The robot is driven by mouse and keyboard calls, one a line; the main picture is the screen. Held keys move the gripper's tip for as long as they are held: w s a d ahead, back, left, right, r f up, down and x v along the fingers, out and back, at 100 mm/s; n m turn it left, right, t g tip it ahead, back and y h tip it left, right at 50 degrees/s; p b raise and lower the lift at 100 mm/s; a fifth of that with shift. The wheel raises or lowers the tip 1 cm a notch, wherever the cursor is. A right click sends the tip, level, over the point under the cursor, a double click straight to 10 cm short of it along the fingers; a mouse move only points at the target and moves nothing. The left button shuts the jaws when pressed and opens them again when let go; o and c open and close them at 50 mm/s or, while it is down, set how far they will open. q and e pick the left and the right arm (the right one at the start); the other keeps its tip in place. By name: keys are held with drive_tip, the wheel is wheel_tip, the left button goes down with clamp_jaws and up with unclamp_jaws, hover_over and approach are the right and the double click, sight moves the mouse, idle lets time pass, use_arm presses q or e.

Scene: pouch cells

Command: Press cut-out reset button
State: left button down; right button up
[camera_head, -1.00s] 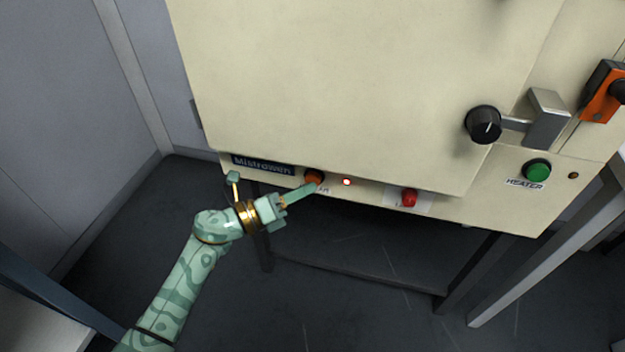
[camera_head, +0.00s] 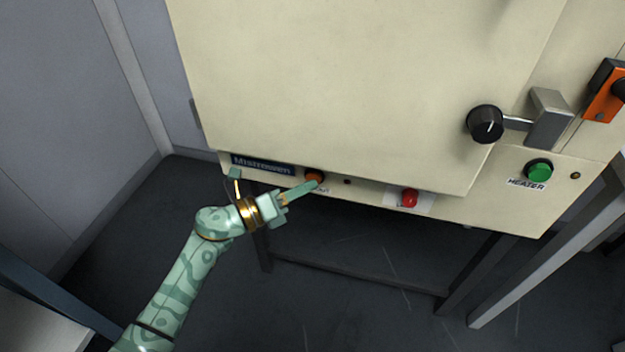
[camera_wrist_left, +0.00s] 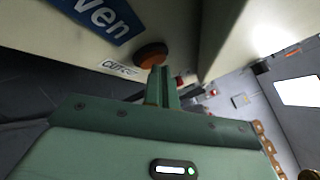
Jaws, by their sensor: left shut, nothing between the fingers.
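The orange cut-out button (camera_head: 314,176) is on the lower front panel of the cream oven (camera_head: 340,90), right of the dark name plate. In the left wrist view the orange button (camera_wrist_left: 151,54) sits above a label reading "CUT-O", partly hidden. My left gripper (camera_head: 317,184) is shut and empty, its fingertips at the button's lower edge. In the left wrist view the fingertips (camera_wrist_left: 162,70) overlap the button's lower right edge; I cannot tell whether they touch it. The small lamp (camera_head: 347,182) right of the button is dark. My right gripper is not in view.
A red button (camera_head: 409,198) on a pale plate is further right on the panel. A green HEATER button (camera_head: 538,170), a black knob (camera_head: 485,124) and an orange switch (camera_head: 606,92) are on the right side. Dark stand legs (camera_head: 470,270) stand below the oven.

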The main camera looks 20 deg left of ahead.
use_arm(q)
drive_tip(key=shift+s, duration=0.1)
drive_tip(key=shift+s+p, duration=0.4)
drive_tip(key=shift+s, duration=0.45)
drive_tip(key=s+p, duration=0.1)
drive_tip(key=s, duration=0.4)
drive_tip(key=shift+p, duration=0.35)
idle(0.4)
